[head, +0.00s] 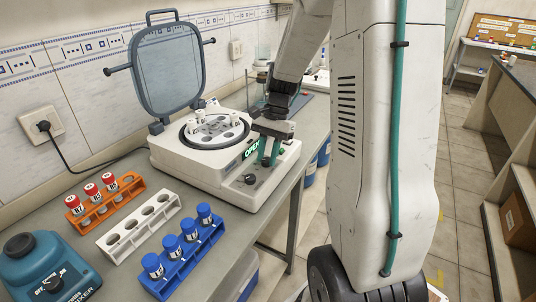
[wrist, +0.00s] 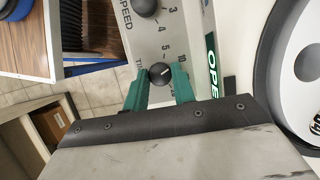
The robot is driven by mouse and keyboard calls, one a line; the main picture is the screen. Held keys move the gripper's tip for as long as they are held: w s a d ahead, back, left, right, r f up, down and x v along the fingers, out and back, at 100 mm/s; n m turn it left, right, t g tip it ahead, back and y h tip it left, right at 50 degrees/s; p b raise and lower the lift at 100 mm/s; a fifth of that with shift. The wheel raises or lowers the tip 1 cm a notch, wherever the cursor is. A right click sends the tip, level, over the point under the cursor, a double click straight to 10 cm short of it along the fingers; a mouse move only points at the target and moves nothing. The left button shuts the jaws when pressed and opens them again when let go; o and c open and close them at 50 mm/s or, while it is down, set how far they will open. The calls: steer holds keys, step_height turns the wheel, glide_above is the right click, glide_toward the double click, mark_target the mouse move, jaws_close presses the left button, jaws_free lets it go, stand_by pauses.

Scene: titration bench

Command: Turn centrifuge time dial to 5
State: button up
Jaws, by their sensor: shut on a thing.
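The white centrifuge (head: 185,155) stands on the bench with its lid (head: 168,65) raised and its display (head: 251,149) reading OPEN. In the wrist view the black time dial (wrist: 160,73) sits between the green fingers of my gripper (wrist: 159,79), which is shut on it. The dial's white mark points up and right, roughly toward the 10; 5 is printed above it. In the head view my gripper (head: 271,150) is at the front panel and hides the time dial. The speed dial (wrist: 146,6) is beside it, also visible in the head view (head: 250,179).
Several vials stand in the open rotor (head: 213,140). An orange rack (head: 105,203) with red-capped vials, an empty white rack (head: 140,224) and a blue rack (head: 185,258) with blue-capped vials are in front. A teal shaker (head: 40,270) is at the lower left.

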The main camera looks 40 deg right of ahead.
steer(key=n+g+h, duration=0.1)
steer(key=n, duration=0.3)
steer(key=shift+w+a+n, duration=0.1)
steer(key=shift+w+n, duration=0.05)
steer(key=shift+n, duration=0.25)
steer(key=n+g+h, duration=0.1)
steer(key=n, duration=0.3)
steer(key=shift+a, duration=0.1)
steer(key=shift+n+h, duration=0.3)
steer(key=o, duration=1)
steer(key=shift+g, duration=0.3)
steer(key=v, duration=0.8)
steer(key=shift+f, duration=0.1)
